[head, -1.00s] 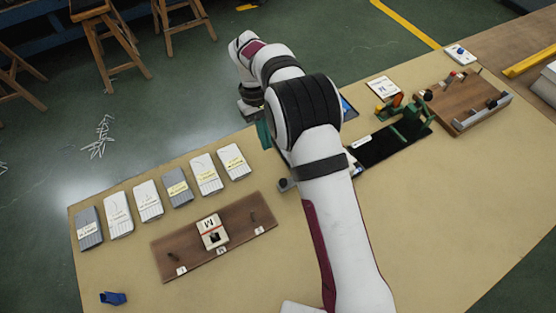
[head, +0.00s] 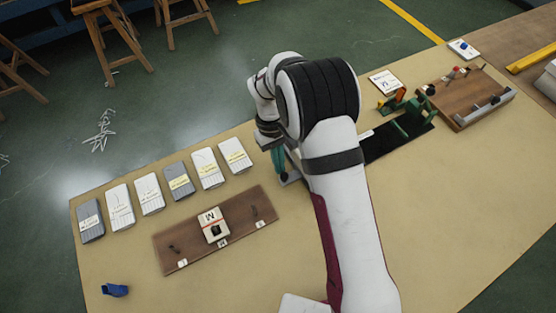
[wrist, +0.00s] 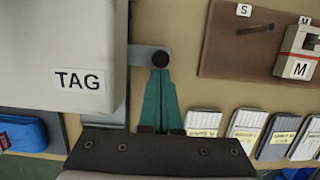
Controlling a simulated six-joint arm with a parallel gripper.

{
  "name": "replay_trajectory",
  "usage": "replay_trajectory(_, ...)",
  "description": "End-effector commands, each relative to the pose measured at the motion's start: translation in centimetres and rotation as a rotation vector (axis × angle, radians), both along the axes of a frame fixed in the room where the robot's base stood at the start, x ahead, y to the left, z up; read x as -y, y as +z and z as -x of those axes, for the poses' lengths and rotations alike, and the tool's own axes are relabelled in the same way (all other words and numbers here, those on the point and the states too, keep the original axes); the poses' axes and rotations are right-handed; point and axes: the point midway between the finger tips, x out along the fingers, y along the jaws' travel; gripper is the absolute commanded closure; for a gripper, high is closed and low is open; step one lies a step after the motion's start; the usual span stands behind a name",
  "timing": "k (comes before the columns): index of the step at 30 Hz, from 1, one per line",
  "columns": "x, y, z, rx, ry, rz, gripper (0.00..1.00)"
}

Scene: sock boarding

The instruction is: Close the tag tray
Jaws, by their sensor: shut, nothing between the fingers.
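The tag tray (wrist: 146,60) shows in the wrist view as a grey strip with a round black knob (wrist: 160,57), sticking out from beside the white box marked TAG (wrist: 75,45). My gripper (wrist: 159,73) has its teal fingers together and empty, with the tips right by the knob; I cannot tell whether they touch it. In the head view my gripper (head: 278,160) points down at the grey end of the tray (head: 291,177), left of my arm. My arm hides the TAG box and most of the tray there.
A brown board (head: 175,240) with pegs and a block marked M (head: 213,226) lies in front. A green fixture (head: 412,112) and a wooden board (head: 468,95) are at the right. The front right table is clear.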

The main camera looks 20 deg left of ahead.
Motion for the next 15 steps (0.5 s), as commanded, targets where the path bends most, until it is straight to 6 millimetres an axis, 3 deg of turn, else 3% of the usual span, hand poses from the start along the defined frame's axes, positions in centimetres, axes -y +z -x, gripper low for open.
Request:
replay_trajectory(6,2.4,0.0,2.4,-0.003,-0.001,0.001,1.00)
replay_trajectory(15,2.8,0.0,2.9,-0.007,-0.002,0.003,1.00)
